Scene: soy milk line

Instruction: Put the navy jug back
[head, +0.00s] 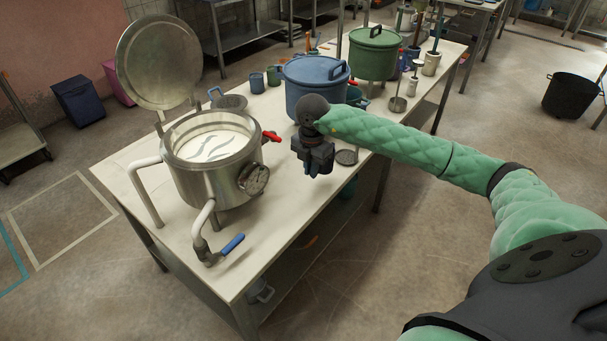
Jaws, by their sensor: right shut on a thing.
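My right gripper (313,160) hangs over the table, in front of the large blue pot. It is shut on a small dark thing that I take to be the navy jug. The dark jaws and wrist cover most of it, so its outline, its tilt and any gap to the table are hard to tell. A small grey disc (346,157) lies on the table just right of the gripper. My left gripper is not in view.
A steel cooker (190,170) with raised lid, white liquid, gauge and blue-handled tap (231,244) stands left. The blue pot (300,95), a green pot (372,60), a slate mug (257,83) and a green mug (274,76) stand behind. The table's (285,217) front is clear.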

